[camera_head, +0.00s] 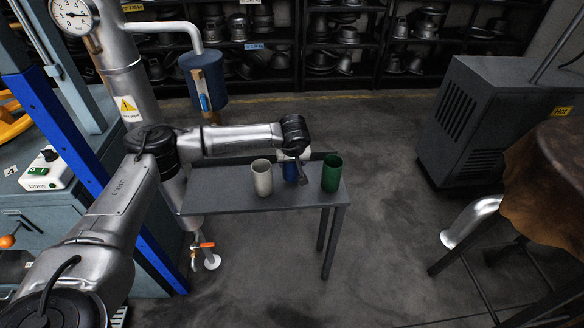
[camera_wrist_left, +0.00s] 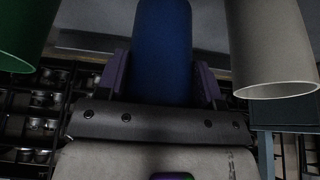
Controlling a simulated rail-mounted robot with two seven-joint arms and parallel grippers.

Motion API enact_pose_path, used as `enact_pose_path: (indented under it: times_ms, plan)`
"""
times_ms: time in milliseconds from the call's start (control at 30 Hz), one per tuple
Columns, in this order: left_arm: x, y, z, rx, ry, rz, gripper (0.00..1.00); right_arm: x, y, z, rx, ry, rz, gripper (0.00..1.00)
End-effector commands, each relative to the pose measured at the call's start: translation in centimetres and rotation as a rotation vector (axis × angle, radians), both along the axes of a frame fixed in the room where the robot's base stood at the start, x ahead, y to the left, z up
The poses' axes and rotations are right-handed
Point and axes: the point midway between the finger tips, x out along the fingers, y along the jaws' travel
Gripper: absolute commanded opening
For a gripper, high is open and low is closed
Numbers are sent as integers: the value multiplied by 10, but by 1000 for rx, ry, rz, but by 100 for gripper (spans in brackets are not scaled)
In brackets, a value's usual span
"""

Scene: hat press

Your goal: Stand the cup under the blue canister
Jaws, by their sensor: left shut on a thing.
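The blue cup (camera_head: 290,173) is at the small grey table, between the white cup (camera_head: 262,180) and the green cup (camera_head: 331,174). My left gripper (camera_head: 297,170) comes over the table from the left and is shut on the blue cup. In the left wrist view the blue cup (camera_wrist_left: 162,50) sits between the two fingers (camera_wrist_left: 162,85), with the green cup (camera_wrist_left: 22,35) and white cup (camera_wrist_left: 272,50) apart on either side. The arm partly hides the blue cup in the head view. The blue canister (camera_head: 196,69) hangs from a bent pipe, left of and behind the cups.
The grey table (camera_head: 218,195) has bare room left of the white cup. A large pipe with a gauge (camera_head: 73,15) rises beyond its left end. A grey cabinet (camera_head: 490,115) stands at right, shelves of metal hat forms (camera_head: 345,35) at the back. Open floor lies between.

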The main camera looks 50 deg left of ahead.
Motion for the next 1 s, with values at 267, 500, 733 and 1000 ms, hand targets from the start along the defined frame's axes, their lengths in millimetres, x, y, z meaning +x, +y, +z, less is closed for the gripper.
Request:
enact_pose_path:
  times_ms: [267,500,733,1000]
  plan:
    - [0,0,-23,0,0,0,35,0,1,-13,2,1,-1,43]
    - [0,0,-24,0,1,0,35,0,1,-13,2,1,-1,43]
    - [0,0,-26,0,1,0,75,0,1,-13,2,1,-1,43]
    - [0,0,-26,0,1,0,86,0,1,-13,2,0,-1,43]
